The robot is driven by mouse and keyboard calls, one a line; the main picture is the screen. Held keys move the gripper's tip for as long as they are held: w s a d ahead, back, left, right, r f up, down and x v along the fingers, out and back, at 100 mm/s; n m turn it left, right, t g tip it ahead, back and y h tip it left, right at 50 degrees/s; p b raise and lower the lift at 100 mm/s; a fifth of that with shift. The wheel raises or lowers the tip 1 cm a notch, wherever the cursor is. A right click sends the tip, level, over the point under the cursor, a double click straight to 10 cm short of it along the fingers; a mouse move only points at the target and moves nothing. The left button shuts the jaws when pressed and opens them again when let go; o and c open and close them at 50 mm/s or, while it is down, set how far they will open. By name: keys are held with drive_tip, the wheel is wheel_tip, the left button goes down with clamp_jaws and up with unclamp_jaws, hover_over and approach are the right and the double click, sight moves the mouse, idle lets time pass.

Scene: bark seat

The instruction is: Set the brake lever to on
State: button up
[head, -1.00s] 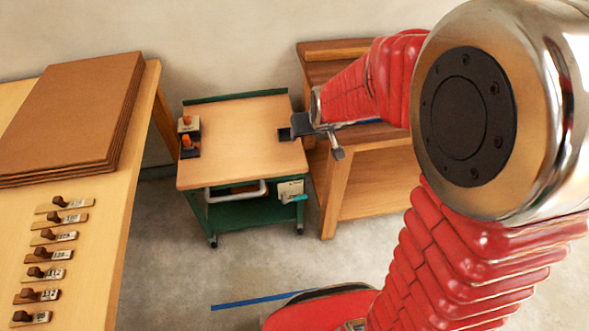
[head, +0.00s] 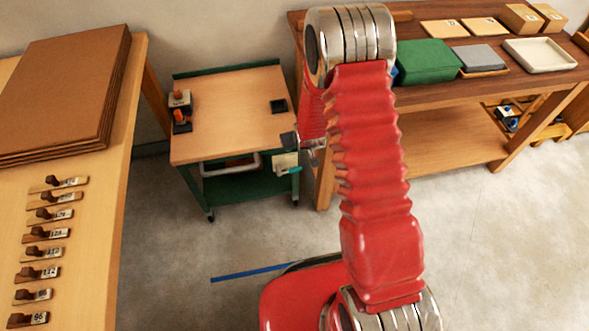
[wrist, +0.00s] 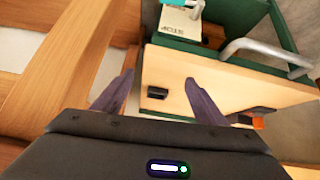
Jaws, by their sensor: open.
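The brake lever (head: 296,170) is a small teal handle on a pale labelled box (head: 284,162) at the right front of the green cart. In the wrist view the lever (wrist: 178,2) is partly cut off by the top edge, with its box (wrist: 181,26) below it. Which setting it is at cannot be read. My gripper (head: 291,141) is beside the cart's right front corner, near the box and partly hidden by my arm. In the wrist view my gripper (wrist: 159,76) is open and empty, with the cart's top edge behind its fingers.
The cart's wooden top (head: 225,120) bears orange-handled items (head: 180,121) at left and a black block (head: 278,106) at right. A wooden bench (head: 440,150) stands close on the right. Floor in front is clear.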

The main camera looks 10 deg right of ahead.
drive_tip(key=s+f+t, duration=0.1)
drive_tip(key=f, duration=0.5)
drive_tip(key=s+f+t, duration=0.1)
drive_tip(key=f, duration=0.6)
drive_tip(key=s+f+t, duration=0.1)
drive_tip(key=f, duration=0.6)
drive_tip(key=shift+f+n, duration=0.15)
drive_tip(key=shift+n, duration=0.15)
drive_tip(key=t, duration=0.7)
approach(296, 171)
drive_tip(key=s, duration=0.2)
drive_tip(key=shift+s+n, duration=0.3)
drive_tip(key=shift+s, duration=0.1)
drive_tip(key=shift+w, duration=0.1)
drive_tip(key=w, duration=1.3)
drive_tip(key=shift+w, duration=0.3)
drive_tip(key=shift+c, duration=0.2)
